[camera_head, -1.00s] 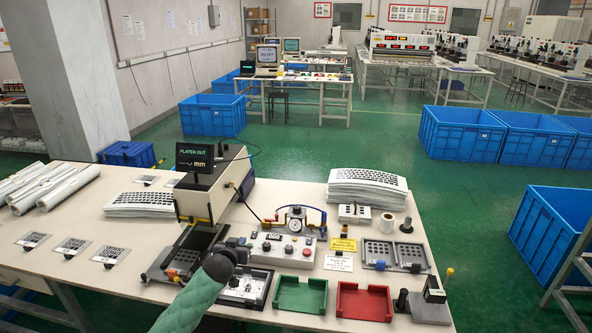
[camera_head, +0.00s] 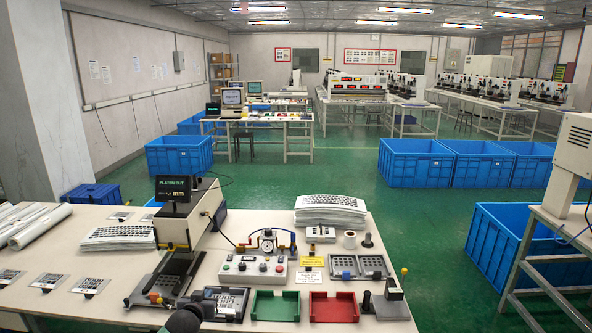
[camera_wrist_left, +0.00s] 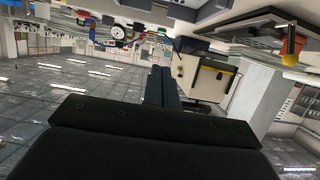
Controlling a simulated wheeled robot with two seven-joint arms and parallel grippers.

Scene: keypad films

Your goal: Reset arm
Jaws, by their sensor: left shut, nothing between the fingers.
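My left gripper (camera_wrist_left: 158,88) shows in the left wrist view as two dark fingers pressed together with nothing between them. In the head view only a dark end of my left arm shows at the bottom edge, in front of the press; its fingers are hard to make out there. The heat press (camera_head: 187,222) with the "PLATEN OUT" display stands on the table, its lower plate (camera_head: 160,287) out at the front. The wrist view is upside down and also shows the press (camera_wrist_left: 206,76). My right gripper is not in view.
The table (camera_head: 60,308) holds a control box with a gauge (camera_head: 253,271), a green tray (camera_head: 273,306), a red tray (camera_head: 334,307), a dark frame with a printed film (camera_head: 226,302) and a film stack (camera_head: 330,210). Blue crates (camera_head: 415,163) stand on the green floor beyond.

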